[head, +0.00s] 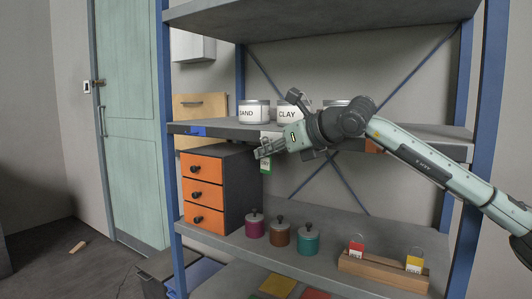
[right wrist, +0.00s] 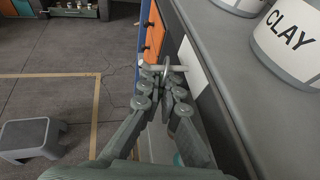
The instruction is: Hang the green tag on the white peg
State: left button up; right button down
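The green tag (head: 265,167) hangs below my right gripper (head: 264,152), in front of the middle shelf's edge. In the right wrist view, the fingertips of my right gripper (right wrist: 165,80) are close together on the tag's thin loop (right wrist: 165,64). The white peg (right wrist: 179,68) sticks out from a white plate (right wrist: 192,66) on the shelf edge, right at the fingertips. I cannot tell whether the loop is around the peg or just beside it. The tag's body is hidden in the wrist view. My left gripper is not in view.
Orange drawers (head: 203,195) stand on the lower shelf, left of the gripper. White canisters (head: 254,112) stand on the shelf above. Three lidded jars (head: 280,234) and a wooden rack (head: 382,271) with a red tag (head: 356,250) and yellow tag (head: 414,264) stand below.

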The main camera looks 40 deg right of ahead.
dwell(0.3)
jog(key=c, duration=1.6)
grip_release()
jog(key=shift+c, duration=0.2)
jog(key=v, duration=1.2)
